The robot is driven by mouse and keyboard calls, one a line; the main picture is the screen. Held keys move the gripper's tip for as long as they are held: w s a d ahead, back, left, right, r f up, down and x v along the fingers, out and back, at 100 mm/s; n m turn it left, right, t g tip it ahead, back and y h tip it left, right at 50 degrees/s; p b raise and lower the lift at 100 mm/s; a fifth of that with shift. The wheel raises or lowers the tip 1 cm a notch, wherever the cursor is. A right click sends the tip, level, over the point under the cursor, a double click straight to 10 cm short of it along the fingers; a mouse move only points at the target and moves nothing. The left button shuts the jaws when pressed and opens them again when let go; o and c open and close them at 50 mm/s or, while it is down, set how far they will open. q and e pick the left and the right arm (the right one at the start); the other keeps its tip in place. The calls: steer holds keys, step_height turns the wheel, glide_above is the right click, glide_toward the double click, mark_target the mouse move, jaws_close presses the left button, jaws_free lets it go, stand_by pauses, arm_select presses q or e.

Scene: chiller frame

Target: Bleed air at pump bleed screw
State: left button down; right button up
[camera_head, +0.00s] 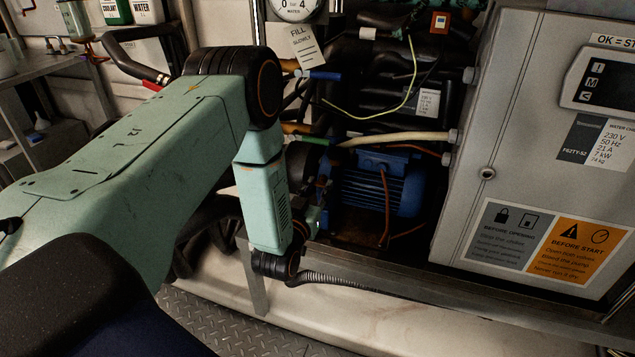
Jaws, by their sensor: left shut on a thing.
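The blue pump motor (382,188) with cooling fins sits low in the open chiller frame. My left arm comes in from the left, and its wrist hangs down in front of the left end of the pump. My left gripper (313,212) is at that end, small and dark and partly behind my wrist. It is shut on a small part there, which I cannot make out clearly. The pump bleed screw itself is not clearly visible; my wrist and gripper cover that area. My right gripper is not in view.
A grey control cabinet (505,150) with warning labels stands close on the right. Hoses, a yellow-green wire (412,75) and a hanging "fill slowly" tag (304,47) crowd the space above the pump. A pale frame rail (375,318) runs below. Shelves stand at left.

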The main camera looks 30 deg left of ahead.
arm_select(q)
steer(key=shift+m, duration=0.5)
steer(key=shift+p, duration=0.35)
steer(key=c, duration=1)
jaws_free()
steer(key=v, duration=0.7)
steer(key=shift+s, duration=0.3)
steer(key=shift+f, duration=0.1)
